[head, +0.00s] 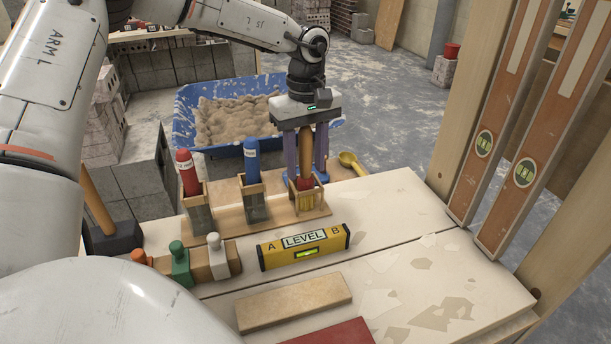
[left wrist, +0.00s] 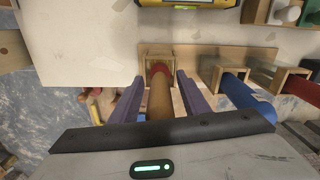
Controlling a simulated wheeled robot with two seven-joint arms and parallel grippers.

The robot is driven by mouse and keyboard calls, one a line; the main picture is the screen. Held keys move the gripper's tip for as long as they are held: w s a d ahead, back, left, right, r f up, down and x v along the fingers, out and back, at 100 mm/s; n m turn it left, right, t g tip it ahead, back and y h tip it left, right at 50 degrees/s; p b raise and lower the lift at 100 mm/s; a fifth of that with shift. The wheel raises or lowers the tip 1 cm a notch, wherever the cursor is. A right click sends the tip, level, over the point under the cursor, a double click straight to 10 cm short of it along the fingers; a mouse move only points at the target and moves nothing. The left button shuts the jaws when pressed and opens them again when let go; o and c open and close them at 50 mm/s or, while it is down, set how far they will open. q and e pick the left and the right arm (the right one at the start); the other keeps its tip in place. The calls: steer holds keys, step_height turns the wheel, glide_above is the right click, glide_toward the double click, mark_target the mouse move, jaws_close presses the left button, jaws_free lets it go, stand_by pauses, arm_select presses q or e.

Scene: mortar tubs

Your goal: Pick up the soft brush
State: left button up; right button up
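A brush with a wooden handle (head: 305,145), a red collar and yellow bristles stands upright in the rightmost holder of a wooden rack (head: 284,219). My left gripper (head: 306,176) is over it, pointing down, its purple fingers on either side of the handle. In the left wrist view the fingers (left wrist: 160,92) are apart, with gaps beside the wooden handle (left wrist: 160,103), so it is open. A blue-handled brush (head: 251,163) and a red-handled brush (head: 187,175) stand in the other holders. Their labels are too small to read, so I cannot tell which is called soft. My right gripper is out of view.
A yellow level (head: 304,247) lies in front of the rack. A block with coloured knobs (head: 207,260) and a tan bar (head: 293,302) lie nearer. A blue mortar tub (head: 188,125) stands behind the bench. The bench's right part is clear.

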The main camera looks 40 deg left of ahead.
arm_select(q)
jaws_close()
steer(key=shift+r, duration=0.1)
step_height(320, 180, up, 28)
steer(key=p, duration=0.7)
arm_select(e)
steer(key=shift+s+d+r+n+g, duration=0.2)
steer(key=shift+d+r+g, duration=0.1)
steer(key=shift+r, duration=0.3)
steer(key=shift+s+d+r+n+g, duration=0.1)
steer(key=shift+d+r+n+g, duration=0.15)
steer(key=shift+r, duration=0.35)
arm_select(q)
steer(key=c, duration=0.6)
jaws_free()
jaws_close()
